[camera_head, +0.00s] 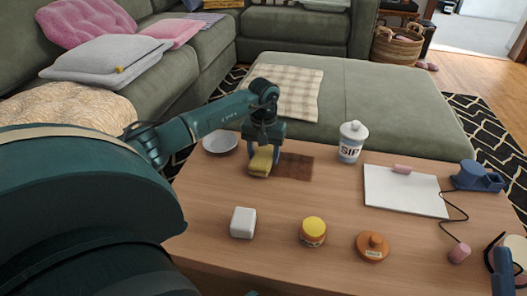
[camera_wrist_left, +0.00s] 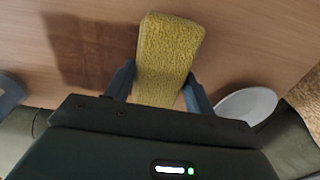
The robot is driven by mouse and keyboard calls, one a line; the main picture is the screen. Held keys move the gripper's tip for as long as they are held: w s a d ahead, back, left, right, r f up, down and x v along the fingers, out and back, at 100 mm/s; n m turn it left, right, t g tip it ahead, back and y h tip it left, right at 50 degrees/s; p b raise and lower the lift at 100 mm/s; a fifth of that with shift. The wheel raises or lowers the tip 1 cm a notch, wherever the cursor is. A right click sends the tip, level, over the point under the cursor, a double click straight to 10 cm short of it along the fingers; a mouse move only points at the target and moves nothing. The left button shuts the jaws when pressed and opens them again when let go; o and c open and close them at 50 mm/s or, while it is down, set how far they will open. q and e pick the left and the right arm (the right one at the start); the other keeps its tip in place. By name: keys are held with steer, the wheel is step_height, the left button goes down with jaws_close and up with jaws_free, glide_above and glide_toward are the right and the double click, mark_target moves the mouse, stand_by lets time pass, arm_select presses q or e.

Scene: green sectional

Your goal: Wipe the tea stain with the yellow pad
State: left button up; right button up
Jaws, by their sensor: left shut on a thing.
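The yellow pad (camera_head: 261,161) is in my left gripper (camera_head: 265,150), over the wooden table. It also shows in the left wrist view (camera_wrist_left: 165,60), between the two fingers of the left gripper (camera_wrist_left: 160,85). The tea stain (camera_head: 297,167) is a darker brown rectangle on the table. In the head view it lies just right of the pad, and the pad hides its left end. It also shows in the left wrist view (camera_wrist_left: 88,48). I cannot tell whether the pad touches the table.
A green ottoman (camera_head: 380,100) adjoins behind.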

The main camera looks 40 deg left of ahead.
arm_select(q)
steer(key=shift+f+b, duration=0.4)
steer(key=shift+f, duration=0.2)
